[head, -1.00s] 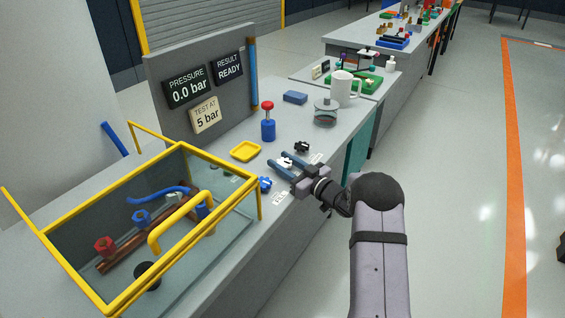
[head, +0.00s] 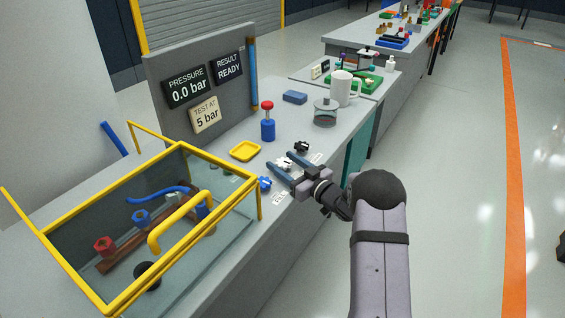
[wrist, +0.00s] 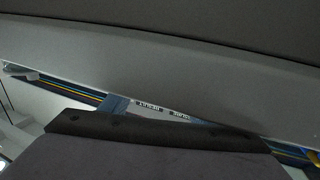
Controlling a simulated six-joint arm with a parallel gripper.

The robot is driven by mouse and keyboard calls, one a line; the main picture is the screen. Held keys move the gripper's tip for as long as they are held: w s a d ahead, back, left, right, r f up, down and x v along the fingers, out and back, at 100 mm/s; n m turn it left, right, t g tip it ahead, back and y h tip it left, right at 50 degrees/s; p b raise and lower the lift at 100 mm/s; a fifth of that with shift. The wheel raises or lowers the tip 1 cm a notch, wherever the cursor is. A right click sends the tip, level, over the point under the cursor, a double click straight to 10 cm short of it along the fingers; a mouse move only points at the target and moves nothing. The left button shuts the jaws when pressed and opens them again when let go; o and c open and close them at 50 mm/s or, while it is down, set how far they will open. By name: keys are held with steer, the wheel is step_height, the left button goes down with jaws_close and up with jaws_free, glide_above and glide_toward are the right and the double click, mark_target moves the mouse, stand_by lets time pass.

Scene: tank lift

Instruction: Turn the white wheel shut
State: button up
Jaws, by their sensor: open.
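The white wheel (head: 285,162) is a small knob near the front edge of the bench in the head view, partly covered by my gripper. My gripper (head: 279,160) is open, with one blue finger on each side of the white wheel. I cannot tell whether the fingers touch it. A black wheel (head: 302,146) sits just behind it, and a blue wheel (head: 264,183) sits nearer, beside my left finger. In the wrist view the wheel is not recognisable; a pale label strip (wrist: 165,109) shows between dark parts.
A yellow-framed tank (head: 225,174) with pipes inside stands at the left. A yellow dish (head: 245,151), a blue bottle with a red top (head: 268,128), a glass jar (head: 325,113) and a white mug (head: 343,88) stand behind. A panel (head: 205,85) reads pressure 0.0 bar, result ready.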

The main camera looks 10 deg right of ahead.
mark_target(289, 166)
steer(key=shift+v, duration=3.2)
steer(key=shift+r, duration=0.1)
